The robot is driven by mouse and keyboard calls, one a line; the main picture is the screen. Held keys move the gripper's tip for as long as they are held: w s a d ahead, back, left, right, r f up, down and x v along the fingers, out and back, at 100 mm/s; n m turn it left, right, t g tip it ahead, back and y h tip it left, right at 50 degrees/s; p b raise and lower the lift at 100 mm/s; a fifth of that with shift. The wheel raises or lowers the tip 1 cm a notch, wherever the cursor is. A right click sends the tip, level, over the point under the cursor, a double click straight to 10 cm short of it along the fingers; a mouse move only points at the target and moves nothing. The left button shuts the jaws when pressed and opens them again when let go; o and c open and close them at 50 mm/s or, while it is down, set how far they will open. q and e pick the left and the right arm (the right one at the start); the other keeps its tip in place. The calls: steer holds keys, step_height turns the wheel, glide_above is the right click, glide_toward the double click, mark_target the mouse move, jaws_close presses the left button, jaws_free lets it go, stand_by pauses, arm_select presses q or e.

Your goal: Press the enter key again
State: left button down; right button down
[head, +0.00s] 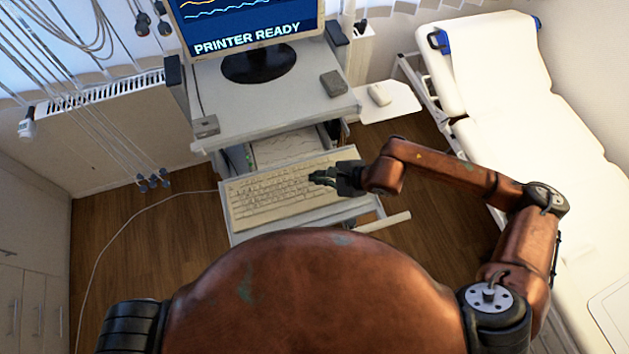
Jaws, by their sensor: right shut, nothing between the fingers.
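A beige keyboard (270,196) lies on a pull-out tray (240,236) below the desk. The enter key is too small to make out, and the right part of the keyboard is partly hidden by my right gripper. My right gripper (316,178) is shut and empty, with its fingertips over the right part of the keys. I cannot tell whether the tips touch a key. A monitor (250,25) on the desk shows "PRINTER READY" and coloured traces. My left gripper is not in view.
The desk (270,108) stands behind the keyboard, with a small grey box (334,84) on it. A white mouse (380,94) lies on a side shelf (402,106). A white examination couch (520,110) stands at the right. Cables hang at the left.

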stand_by(0.9)
steer(key=shift+f+b, duration=0.45)
steer(key=shift+b, duration=0.25)
